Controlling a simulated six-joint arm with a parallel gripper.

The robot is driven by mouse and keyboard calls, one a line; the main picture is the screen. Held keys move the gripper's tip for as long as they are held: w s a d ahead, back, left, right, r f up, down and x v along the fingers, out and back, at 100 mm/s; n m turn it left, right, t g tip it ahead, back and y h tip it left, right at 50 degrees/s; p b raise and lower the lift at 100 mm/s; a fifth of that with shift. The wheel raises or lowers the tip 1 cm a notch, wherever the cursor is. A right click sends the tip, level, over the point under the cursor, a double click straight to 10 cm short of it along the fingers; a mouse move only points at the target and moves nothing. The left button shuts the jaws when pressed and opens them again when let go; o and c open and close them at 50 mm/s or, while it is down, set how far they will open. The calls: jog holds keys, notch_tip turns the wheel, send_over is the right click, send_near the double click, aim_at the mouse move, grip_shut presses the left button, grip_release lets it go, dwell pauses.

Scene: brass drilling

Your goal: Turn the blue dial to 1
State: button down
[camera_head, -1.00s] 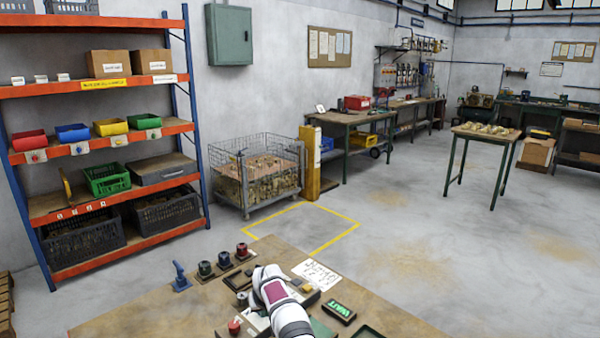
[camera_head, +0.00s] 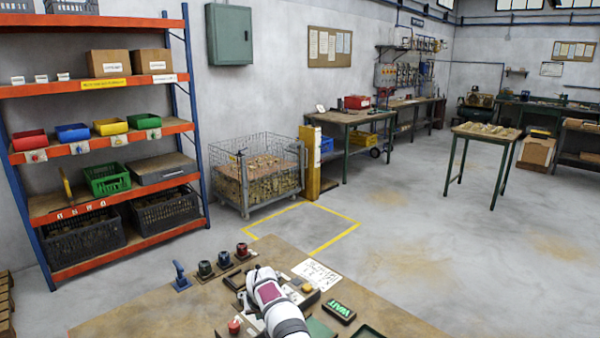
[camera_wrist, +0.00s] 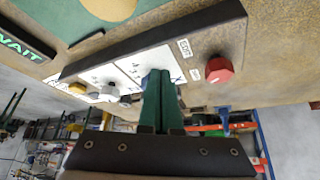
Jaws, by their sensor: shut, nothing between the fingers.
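The control panel (camera_wrist: 120,68) fills the upper part of the wrist view, with white labels and several knobs. My gripper (camera_wrist: 160,80) has its two green fingers together, empty, with the tips at the panel. A small blue part (camera_wrist: 149,78), which looks like the blue dial, shows beside and behind the fingertips. Most of it is hidden, so I cannot tell its setting or whether the fingers touch it. In the head view my white arm covers the middle of the panel and hides both gripper and dial.
A red knob (camera_wrist: 218,69) stands right of the fingers; grey (camera_wrist: 110,93) and yellow (camera_wrist: 77,88) knobs stand left. A lit WAIT sign (camera_head: 340,312) lies right of my arm. A blue upright tool (camera_head: 181,277) and several dark pots (camera_head: 224,260) line the bench's back edge.

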jog(key=shift+d+r, duration=0.9)
jog(key=shift+r, duration=2.45)
jog(key=f, duration=0.6)
jog(key=shift+w+f, duration=0.2)
jog(key=shift+f, duration=0.15)
jog(key=shift+w+a, duration=0.25)
jog(key=shift+w, duration=0.1)
jog(key=shift+s+a, duration=0.15)
jog(key=shift+a, duration=0.55)
